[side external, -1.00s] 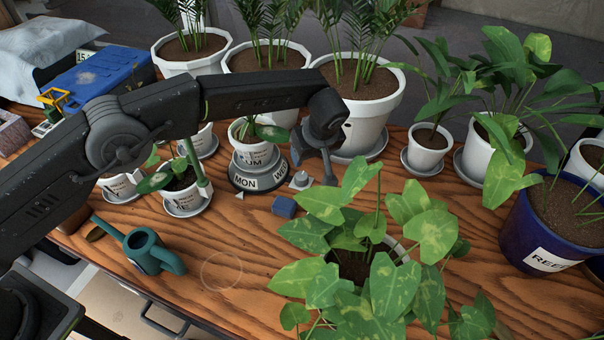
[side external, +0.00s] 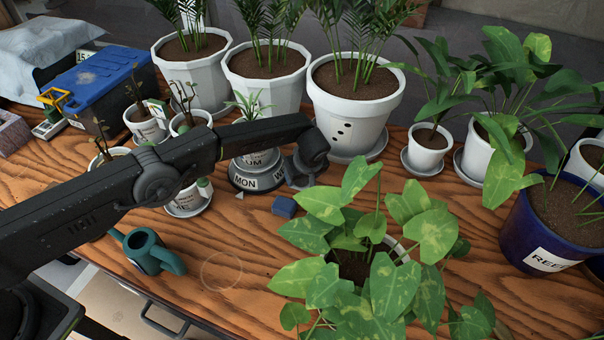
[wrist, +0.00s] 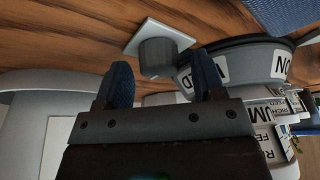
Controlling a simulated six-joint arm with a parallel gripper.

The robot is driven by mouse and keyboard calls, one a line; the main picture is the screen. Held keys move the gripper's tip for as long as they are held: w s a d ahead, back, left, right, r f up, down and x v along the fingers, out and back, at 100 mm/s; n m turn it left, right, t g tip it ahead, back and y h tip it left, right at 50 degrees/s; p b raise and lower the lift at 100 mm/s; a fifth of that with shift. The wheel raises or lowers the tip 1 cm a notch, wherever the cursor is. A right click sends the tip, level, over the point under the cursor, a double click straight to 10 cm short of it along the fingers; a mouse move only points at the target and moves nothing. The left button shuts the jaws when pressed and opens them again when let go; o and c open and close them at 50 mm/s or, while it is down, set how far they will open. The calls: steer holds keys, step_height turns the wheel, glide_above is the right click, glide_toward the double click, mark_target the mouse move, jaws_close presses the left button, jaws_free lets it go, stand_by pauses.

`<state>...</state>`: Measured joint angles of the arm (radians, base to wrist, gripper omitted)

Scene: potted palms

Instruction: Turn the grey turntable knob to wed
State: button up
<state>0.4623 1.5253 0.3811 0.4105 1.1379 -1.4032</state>
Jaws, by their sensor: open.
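The grey turntable (side external: 238,181) stands mid-table with day labels on its rim; MON faces front, above a small pale pointer (side external: 240,196). Another label starting with W is partly hidden by my gripper. In the wrist view the turntable (wrist: 232,62) is on the right, with a label ending in ED near my right finger. The grey knob (wrist: 158,57) is a short cylinder on a pale square plate, just beyond and between my blue fingertips. My gripper (wrist: 163,80) is open and empty there. In the side view my gripper (side external: 298,172) hides the knob.
A blue block (side external: 284,206) lies just in front of my gripper. A broad leafy plant (side external: 365,245) stands at the front. A large white pot (side external: 350,125) is behind, and a green watering can (side external: 150,252) is front left.

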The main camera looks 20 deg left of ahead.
steer(key=c, duration=0.9)
steer(key=shift+m, duration=0.5)
steer(key=m+h, duration=0.1)
steer(key=m, duration=0.1)
steer(key=m+t+h, duration=0.1)
steer(key=m, duration=0.1)
steer(key=shift+a+m, duration=0.15)
steer(key=shift+m, duration=0.15)
steer(key=shift+m+h, duration=0.8)
steer(key=shift+m, duration=1.5)
